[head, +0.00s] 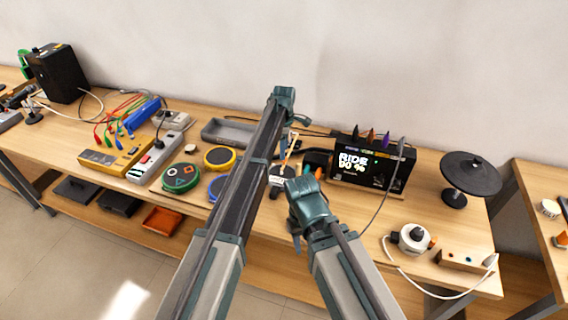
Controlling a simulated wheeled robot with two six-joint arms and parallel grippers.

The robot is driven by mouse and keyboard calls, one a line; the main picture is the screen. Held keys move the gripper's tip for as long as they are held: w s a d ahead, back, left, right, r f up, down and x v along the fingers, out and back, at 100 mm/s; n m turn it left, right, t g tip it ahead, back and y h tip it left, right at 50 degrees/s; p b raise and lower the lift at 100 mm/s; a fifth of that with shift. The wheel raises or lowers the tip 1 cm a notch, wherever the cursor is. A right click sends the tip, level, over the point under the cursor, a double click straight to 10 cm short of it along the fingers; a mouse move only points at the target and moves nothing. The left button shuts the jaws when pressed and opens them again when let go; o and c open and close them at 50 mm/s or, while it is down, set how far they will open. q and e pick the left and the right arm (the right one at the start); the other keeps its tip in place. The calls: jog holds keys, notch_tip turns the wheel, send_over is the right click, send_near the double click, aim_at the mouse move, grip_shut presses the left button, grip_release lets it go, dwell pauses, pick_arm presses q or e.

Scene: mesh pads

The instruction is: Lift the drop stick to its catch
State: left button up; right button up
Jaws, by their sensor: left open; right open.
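A thin, light wooden stick (290,150), which looks like the drop stick, slants upward above a small white-and-dark base (282,178) in the middle of the table. My arms partly hide it, and its catch cannot be made out. My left gripper (284,105) is open, beyond and above the stick in the picture, near the back of the table. My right gripper (302,203) is open, just below and right of the base in the picture. Neither gripper visibly holds anything.
Round pads, green (181,177), yellow (219,158) and blue (217,188), lie left of my arms. A grey tray (222,131) is behind them. A black display module (372,165) reading "RIDE 90 %" and a dark cymbal pad (470,173) stand at right. A cable hangs from the module.

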pick_arm(q)
notch_tip(320, 180, down, 4)
jog(key=shift+r+b, duration=0.2)
jog(key=shift+b, duration=1.05)
pick_arm(e)
notch_tip(320, 180, down, 4)
jog(key=shift+r, duration=0.2)
pick_arm(q)
grip_shut()
